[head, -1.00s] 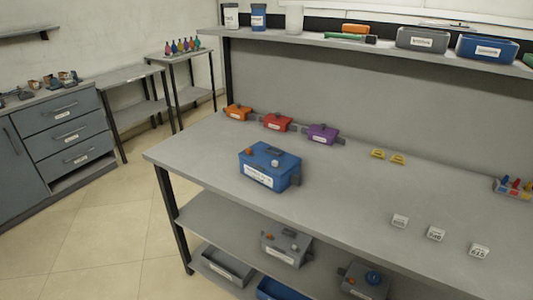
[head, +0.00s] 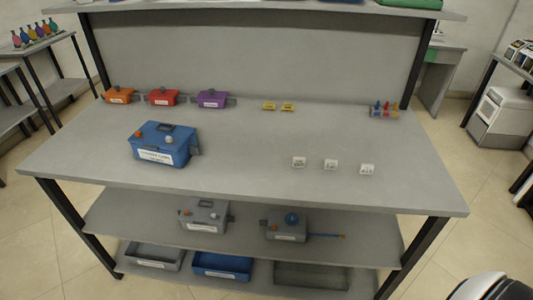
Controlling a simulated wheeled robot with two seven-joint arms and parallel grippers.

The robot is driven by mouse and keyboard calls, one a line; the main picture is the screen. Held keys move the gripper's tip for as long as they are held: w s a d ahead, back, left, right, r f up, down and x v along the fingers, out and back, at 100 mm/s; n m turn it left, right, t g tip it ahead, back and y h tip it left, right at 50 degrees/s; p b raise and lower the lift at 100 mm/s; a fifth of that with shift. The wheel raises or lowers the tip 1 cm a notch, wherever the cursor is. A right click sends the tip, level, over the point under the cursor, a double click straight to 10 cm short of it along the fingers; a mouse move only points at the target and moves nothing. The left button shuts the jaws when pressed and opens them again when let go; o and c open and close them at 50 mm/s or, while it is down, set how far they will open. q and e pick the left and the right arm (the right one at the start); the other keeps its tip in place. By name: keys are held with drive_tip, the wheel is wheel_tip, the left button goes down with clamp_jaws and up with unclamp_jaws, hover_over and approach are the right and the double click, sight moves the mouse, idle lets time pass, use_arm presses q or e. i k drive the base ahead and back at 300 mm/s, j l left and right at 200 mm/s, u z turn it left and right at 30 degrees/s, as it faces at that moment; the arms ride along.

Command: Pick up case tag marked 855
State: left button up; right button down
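Three small white tags stand in a row on the right half of the bench top: a left tag (head: 299,162), a middle tag (head: 330,164) and a right tag (head: 367,169). Each has dark marks on its face, too small to read now, so I cannot tell which one says 855. Neither gripper can be made out in the head view.
The grey bench (head: 240,183) holds a blue case (head: 164,144) at left, orange (head: 119,95), red (head: 163,97) and purple (head: 212,99) boxes behind, yellow tags (head: 278,107) and a coloured peg block (head: 384,110). Lower shelves hold grey boxes (head: 204,216) and trays. Bench top around the white tags is clear.

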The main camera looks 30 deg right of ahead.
sight(299, 162)
drive_tip(key=l+z, duration=0.1)
drive_tip(key=z, duration=1.25)
